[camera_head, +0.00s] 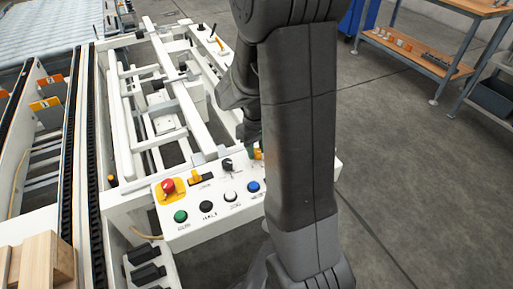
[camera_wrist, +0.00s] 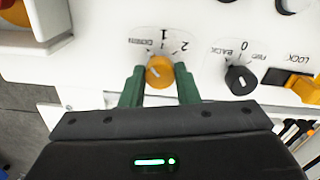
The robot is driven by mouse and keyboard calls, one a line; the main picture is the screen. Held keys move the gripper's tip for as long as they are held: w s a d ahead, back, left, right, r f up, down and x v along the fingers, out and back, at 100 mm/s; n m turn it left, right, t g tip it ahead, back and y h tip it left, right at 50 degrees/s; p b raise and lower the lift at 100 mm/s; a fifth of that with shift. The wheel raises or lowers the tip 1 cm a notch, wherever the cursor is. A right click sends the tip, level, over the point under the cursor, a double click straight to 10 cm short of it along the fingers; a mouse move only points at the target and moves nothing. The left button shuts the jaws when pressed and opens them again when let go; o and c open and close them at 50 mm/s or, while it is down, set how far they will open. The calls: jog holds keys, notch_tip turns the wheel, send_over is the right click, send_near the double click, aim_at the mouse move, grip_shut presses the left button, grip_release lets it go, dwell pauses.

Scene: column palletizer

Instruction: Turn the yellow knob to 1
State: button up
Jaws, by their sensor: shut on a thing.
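The yellow knob (camera_wrist: 160,74) is on the white control panel, between the green fingertips of my gripper (camera_wrist: 160,68) in the wrist view. My gripper is shut on it, one finger on each side. A pale mark on the knob's face slants toward the upper left. The printed "1" is straight above the knob, the "2" to the upper right, and a small word to the upper left. In the head view only a bit of the yellow knob (camera_head: 258,154) shows beside my arm, which hides most of my gripper.
A black selector knob (camera_wrist: 240,80) sits right of the yellow one, then a yellow-orange lock switch (camera_wrist: 277,77). The head view shows a red emergency stop (camera_head: 168,186), a green button (camera_head: 180,216) and a blue button (camera_head: 253,186) nearby. Open floor lies right.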

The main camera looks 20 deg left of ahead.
aim_at(256, 151)
jog(key=m, duration=0.4)
jog(key=shift+m, duration=0.4)
jog(key=shift+m+p, duration=0.35)
jog(key=shift+m, duration=1.45)
jog(key=o, duration=1)
jog(key=shift+c, duration=0.2)
notch_tip(256, 151, up, 14)
jog(key=p, duration=0.1)
jog(key=shift+p, duration=0.35)
